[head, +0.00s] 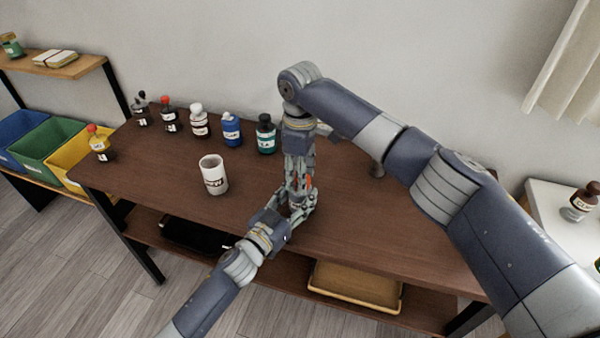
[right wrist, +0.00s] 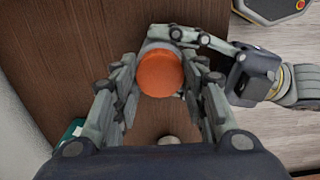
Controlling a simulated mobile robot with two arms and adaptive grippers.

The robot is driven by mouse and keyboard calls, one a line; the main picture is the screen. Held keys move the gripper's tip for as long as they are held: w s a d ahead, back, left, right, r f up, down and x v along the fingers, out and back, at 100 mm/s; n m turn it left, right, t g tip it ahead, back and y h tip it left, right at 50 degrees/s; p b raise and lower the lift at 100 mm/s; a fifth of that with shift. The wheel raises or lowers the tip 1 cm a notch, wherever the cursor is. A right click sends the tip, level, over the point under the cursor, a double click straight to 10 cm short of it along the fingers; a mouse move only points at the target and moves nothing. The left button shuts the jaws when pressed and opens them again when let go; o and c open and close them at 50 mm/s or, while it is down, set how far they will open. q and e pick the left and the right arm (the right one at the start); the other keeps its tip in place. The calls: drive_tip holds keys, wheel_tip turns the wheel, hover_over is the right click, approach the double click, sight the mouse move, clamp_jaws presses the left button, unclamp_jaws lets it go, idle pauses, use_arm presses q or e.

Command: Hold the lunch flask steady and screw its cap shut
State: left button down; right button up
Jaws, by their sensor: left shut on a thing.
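The lunch flask (right wrist: 155,44) shows from above in the right wrist view, mostly hidden under its round orange cap (right wrist: 160,74). The cap sits on top of the flask; whether it is tight I cannot tell. My left gripper (head: 300,204) is shut on the flask low on its body, coming from the front. My right gripper (right wrist: 161,88) points straight down over the cap. In the head view the flask is nearly all hidden by the two grippers.
A white labelled cup (head: 213,175) stands left of my grippers. Several bottles, including a blue one (head: 231,129) and a teal one (head: 265,134), line the back of the brown table (head: 165,185). A yellow tray (head: 355,286) lies on the lower shelf.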

drive_tip(key=m, duration=0.5)
drive_tip(key=o, duration=1.3)
drive_tip(key=shift+c, duration=0.2)
drive_tip(key=shift+r, duration=0.1)
wheel_tip(320, 180, up, 12)
use_arm(q)
drive_tip(key=c, duration=0.7)
unclamp_jaws()
drive_tip(key=shift+c, duration=0.2)
